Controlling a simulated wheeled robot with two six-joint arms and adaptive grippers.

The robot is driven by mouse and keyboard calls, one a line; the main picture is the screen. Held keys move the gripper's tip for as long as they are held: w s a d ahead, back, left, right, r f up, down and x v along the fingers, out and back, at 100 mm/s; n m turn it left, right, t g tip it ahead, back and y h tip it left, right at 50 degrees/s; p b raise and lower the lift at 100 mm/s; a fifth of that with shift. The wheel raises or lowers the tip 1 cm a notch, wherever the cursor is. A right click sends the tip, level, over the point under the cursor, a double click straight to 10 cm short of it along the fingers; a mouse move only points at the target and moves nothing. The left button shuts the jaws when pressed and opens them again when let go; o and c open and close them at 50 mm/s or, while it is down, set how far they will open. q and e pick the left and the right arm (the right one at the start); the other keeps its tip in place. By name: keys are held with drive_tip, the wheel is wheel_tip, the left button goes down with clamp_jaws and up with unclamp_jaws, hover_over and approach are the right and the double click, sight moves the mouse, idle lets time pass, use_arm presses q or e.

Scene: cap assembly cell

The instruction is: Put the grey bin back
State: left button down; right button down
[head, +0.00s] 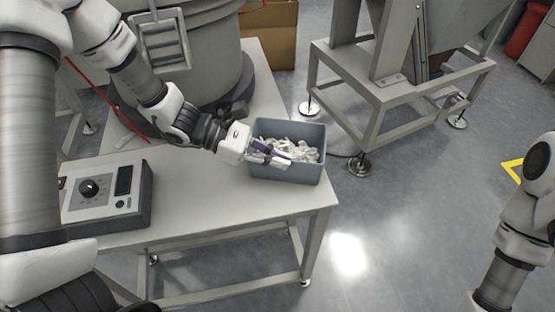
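The grey bin (303,173) stands on the right end of the light table, close to its right edge. It is upright and holds many small white parts (304,150). My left gripper (277,158) reaches in from the left, with its fingers at the left side of the bin, over the rim and in front of some of the white parts. I cannot tell whether the fingers are closed on the bin's wall or only beside it. My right arm shows at the right edge, away from the bin; its gripper is out of view.
A control box with a knob (88,188) sits on the table (215,212) at the left. A large grey round machine (205,65) stands behind. A grey metal stand (345,82) is at the back right, with open floor in front of it.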

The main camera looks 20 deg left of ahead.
use_arm(q)
drive_tip(key=shift+r, duration=0.1)
drive_tip(key=shift+f, duration=0.2)
drive_tip(key=c, duration=1.3)
unclamp_jaws()
drive_tip(key=shift+r, duration=0.15)
drive_tip(key=shift+a+r, duration=0.1)
drive_tip(key=shift+r, duration=0.15)
drive_tip(key=p+v, duration=0.6)
drive_tip(key=v, duration=0.5)
drive_tip(key=shift+s+a+p, duration=0.15)
drive_tip(key=shift+a+p, duration=0.2)
